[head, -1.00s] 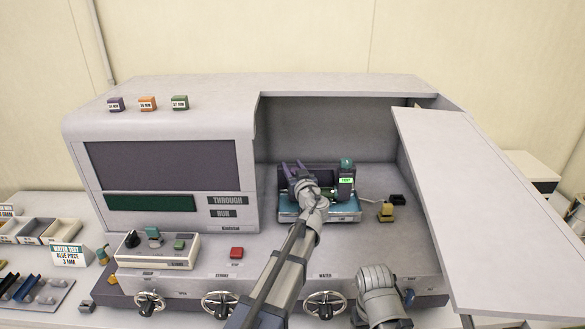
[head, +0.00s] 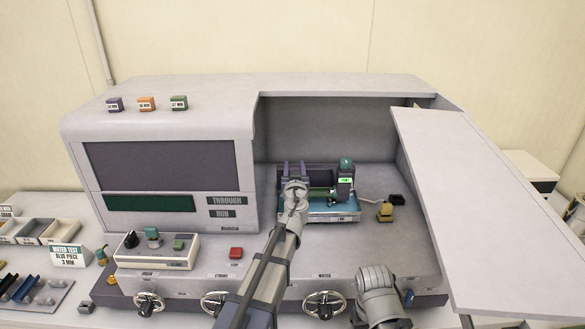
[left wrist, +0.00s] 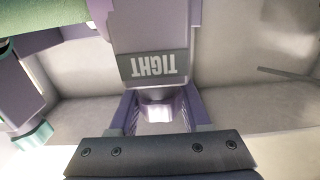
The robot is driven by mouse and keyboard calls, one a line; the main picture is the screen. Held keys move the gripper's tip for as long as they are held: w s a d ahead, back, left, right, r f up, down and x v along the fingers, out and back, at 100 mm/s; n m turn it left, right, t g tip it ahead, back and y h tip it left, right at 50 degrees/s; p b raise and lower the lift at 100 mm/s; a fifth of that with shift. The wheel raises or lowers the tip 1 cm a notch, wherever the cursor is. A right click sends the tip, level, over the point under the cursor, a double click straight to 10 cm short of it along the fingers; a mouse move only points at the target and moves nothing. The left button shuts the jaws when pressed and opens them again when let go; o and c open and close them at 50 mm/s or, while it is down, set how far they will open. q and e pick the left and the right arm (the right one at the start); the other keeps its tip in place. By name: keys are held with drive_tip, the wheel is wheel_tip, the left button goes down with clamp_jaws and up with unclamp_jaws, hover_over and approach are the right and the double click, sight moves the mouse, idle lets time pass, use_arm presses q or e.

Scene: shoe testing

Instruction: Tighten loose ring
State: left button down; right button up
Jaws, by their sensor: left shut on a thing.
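The test fixture (head: 322,207) sits inside the open machine chamber, with a teal base and a dark upright unit with a green-lit label on its right. My left gripper (head: 294,168) reaches into the fixture from the front, its two purple fingers upright. In the left wrist view, the fingers (left wrist: 160,103) lie close around the lower end of a pale purple part (left wrist: 153,30) with a dark label reading TIGHT upside down. The gripper is shut on this part; I cannot tell whether it is the ring itself.
The chamber's slanted right panel (head: 480,210) stands right of the fixture. A yellow piece (head: 385,211) and a black piece (head: 396,199) lie on the chamber floor. A button box (head: 157,250) and red button (head: 236,253) are left of my arm; handwheels (head: 323,304) line the front.

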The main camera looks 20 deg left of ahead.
use_arm(q)
drive_tip(key=m+h, duration=0.1)
drive_tip(key=h, duration=0.1)
drive_tip(key=m+h, duration=0.1)
drive_tip(key=h, duration=0.1)
drive_tip(key=d+m+h, duration=0.1)
drive_tip(key=h, duration=0.1)
drive_tip(key=shift+m+t, duration=0.3)
drive_tip(key=shift+m, duration=0.1)
drive_tip(key=shift+d+m+h, duration=0.2)
drive_tip(key=shift+m+h, duration=0.45)
drive_tip(key=shift+h, duration=0.35)
drive_tip(key=shift+d+m+h, duration=0.15)
drive_tip(key=shift+m+h, duration=0.5)
drive_tip(key=shift+h, duration=0.35)
drive_tip(key=shift+g, duration=0.4)
drive_tip(key=shift+c, duration=1.8)
unclamp_jaws()
drive_tip(key=shift+r, duration=0.1)
wheel_tip(320, 180, up, 10)
drive_tip(key=p, duration=1)
